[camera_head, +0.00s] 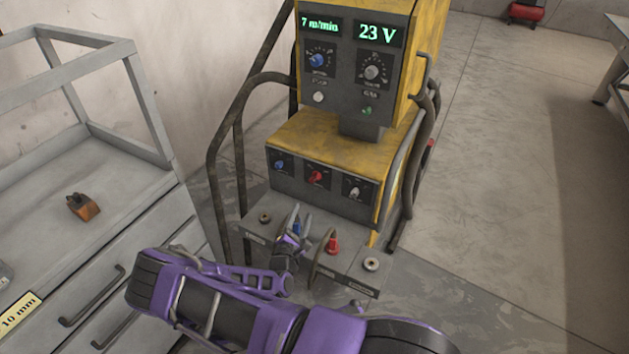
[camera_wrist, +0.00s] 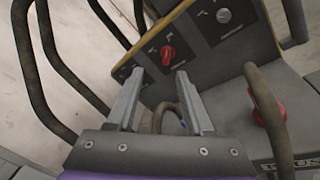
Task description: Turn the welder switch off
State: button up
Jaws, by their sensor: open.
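The welder (camera_head: 345,140) is a yellow and dark grey machine with lit displays reading 7 m/min and 23 V. Its lower panel has a red rotary switch (camera_head: 316,177) between a blue knob (camera_head: 280,165) and a grey knob (camera_head: 354,192). My gripper (camera_head: 300,218) is open and empty, below and in front of this panel. In the wrist view, the red switch (camera_wrist: 168,54) shows just beyond the gap between my fingertips (camera_wrist: 159,75), apart from them. The grey knob (camera_wrist: 223,15) is to its right. Switch labels are too small to read.
Dark tubular rails (camera_head: 213,160) flank the welder. A red connector (camera_head: 332,244) with a cable stands on the front ledge, close to my gripper. A grey drawer cabinet (camera_head: 130,235) with an orange-brown block (camera_head: 83,207) is at left. Open floor (camera_head: 500,180) lies to the right.

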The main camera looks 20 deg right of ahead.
jog(key=f, duration=0.1)
jog(key=b, duration=0.4)
send_near(318, 178)
jog(key=shift+n, duration=0.3)
jog(key=x, duration=0.8)
jog(key=shift+w+d+f, duration=0.1)
jog(key=shift+w+d, duration=0.05)
jog(key=shift+w, duration=0.1)
grip_shut()
jog(key=shift+p, duration=0.3)
